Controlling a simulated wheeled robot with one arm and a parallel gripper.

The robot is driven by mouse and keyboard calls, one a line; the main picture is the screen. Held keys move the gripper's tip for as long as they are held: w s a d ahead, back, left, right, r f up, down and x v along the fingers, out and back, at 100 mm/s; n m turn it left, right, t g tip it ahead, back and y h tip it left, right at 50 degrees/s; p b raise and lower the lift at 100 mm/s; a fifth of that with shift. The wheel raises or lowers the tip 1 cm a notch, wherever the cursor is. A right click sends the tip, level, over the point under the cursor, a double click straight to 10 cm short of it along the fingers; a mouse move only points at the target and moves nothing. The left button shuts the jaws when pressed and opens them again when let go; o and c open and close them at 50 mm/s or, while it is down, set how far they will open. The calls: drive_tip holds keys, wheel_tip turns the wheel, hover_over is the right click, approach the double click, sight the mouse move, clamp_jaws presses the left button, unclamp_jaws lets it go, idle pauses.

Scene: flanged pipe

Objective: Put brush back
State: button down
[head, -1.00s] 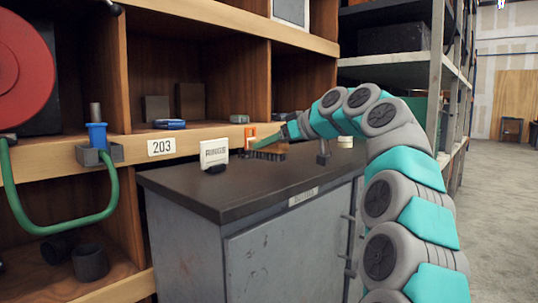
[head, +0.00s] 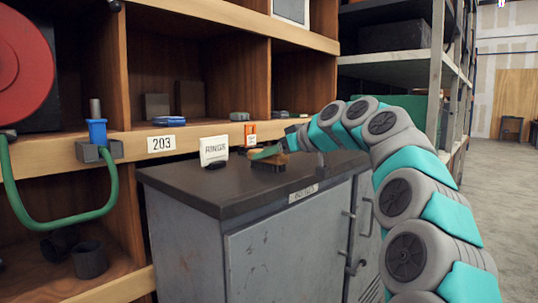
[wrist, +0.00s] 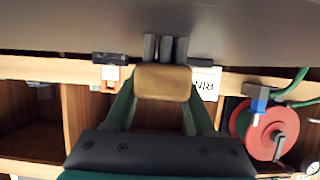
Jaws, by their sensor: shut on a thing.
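The brush (head: 269,163) has a wooden back and dark bristles pointing down. It is low over the dark top of the grey cabinet (head: 225,197); I cannot tell whether the bristles touch it. In the wrist view, which is upside down, the two green fingers of my gripper (wrist: 162,90) hold the sides of the brush's wooden back (wrist: 163,80). Dark upright pieces show beyond it, probably bristles.
A white RINGS card (head: 213,150) stands left of the brush, with a small black piece at its foot. An orange box (head: 250,134) is behind it. A wooden shelf numbered 203 (head: 162,144) runs behind the cabinet. The cabinet top's front left is clear.

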drive_tip(key=shift+c, duration=1.3)
unclamp_jaws()
drive_tip(key=shift+f, duration=0.1)
drive_tip(key=shift+r, duration=0.2)
drive_tip(key=v, duration=1.2)
drive_tip(key=shift+b, duration=0.3)
